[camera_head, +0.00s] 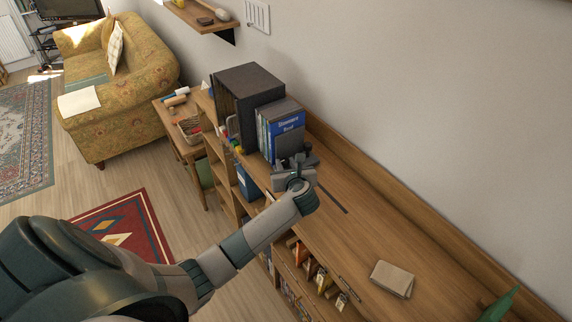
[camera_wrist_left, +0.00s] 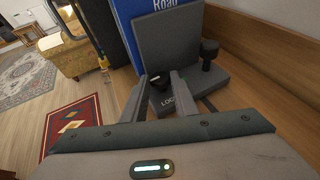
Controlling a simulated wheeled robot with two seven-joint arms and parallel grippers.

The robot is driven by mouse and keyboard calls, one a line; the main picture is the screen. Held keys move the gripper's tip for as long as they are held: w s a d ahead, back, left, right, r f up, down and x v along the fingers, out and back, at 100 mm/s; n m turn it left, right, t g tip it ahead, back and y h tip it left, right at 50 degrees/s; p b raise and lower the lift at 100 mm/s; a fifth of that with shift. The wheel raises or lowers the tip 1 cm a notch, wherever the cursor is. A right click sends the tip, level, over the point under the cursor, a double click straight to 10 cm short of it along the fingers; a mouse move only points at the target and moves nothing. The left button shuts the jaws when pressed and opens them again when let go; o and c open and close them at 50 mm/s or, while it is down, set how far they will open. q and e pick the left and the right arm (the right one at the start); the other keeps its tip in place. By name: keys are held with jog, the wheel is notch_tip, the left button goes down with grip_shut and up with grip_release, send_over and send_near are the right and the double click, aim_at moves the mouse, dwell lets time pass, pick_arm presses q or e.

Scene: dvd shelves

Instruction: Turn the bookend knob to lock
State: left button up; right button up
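The grey bookend (camera_head: 289,144) stands upright against the row of DVD cases on the long wooden shelf top; its plate also shows in the left wrist view (camera_wrist_left: 168,42). A small black knob (camera_wrist_left: 160,81) sits on its base near a "LOCK" marking. A taller black post with a round top (camera_wrist_left: 209,53) stands at the base's right. My left gripper (camera_wrist_left: 162,84) is over the bookend base with its fingers apart, one on either side of the small knob. I cannot tell whether they touch it. In the head view the gripper (camera_head: 294,178) hides most of the base. My right gripper is not in view.
Blue DVD cases (camera_head: 288,128) and a dark box (camera_head: 247,84) stand behind the bookend. A dark slot (camera_head: 332,200) runs along the shelf top beside it. A pale book (camera_head: 392,278) lies nearer, with clear wood between. The wall (camera_head: 430,110) borders the right.

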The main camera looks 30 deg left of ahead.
pick_arm(q)
jog(key=shift+d+n+g+y, duration=0.1)
jog(key=shift+n+g+y, duration=0.2)
jog(key=shift+n+g, duration=0.1)
jog(key=n+g, duration=0.1)
jog(key=n+g+y, duration=0.1)
jog(key=w+n+g+y, duration=0.1)
jog(key=shift+d, duration=0.25)
jog(key=n+g+b, duration=0.1)
jog(key=n+g+y, duration=0.1)
jog(key=n+g, duration=0.1)
jog(key=shift+w+d+f+b, duration=0.15)
jog(key=shift+w+b, duration=0.15)
jog(key=shift+b, duration=0.05)
jog(key=n+g+b, duration=0.1)
jog(key=g+b, duration=0.1)
jog(key=n+g+b, duration=0.2)
jog(key=shift+w+f+n+b, duration=0.15)
jog(key=shift+w+n+b, duration=0.15)
jog(key=shift+w+b, duration=0.1)
jog(key=shift+w+r+n+g+b, duration=0.1)
jog(key=shift+r+n+g+b, duration=0.15)
jog(key=shift+n+g+b, duration=0.8)
jog(key=shift+g+b, duration=0.25)
jog(key=shift+b, duration=0.05)
jog(key=o, duration=1)
jog(key=shift+r, duration=0.1)
jog(key=shift+r+m, duration=0.1)
jog(key=shift+m, duration=0.15)
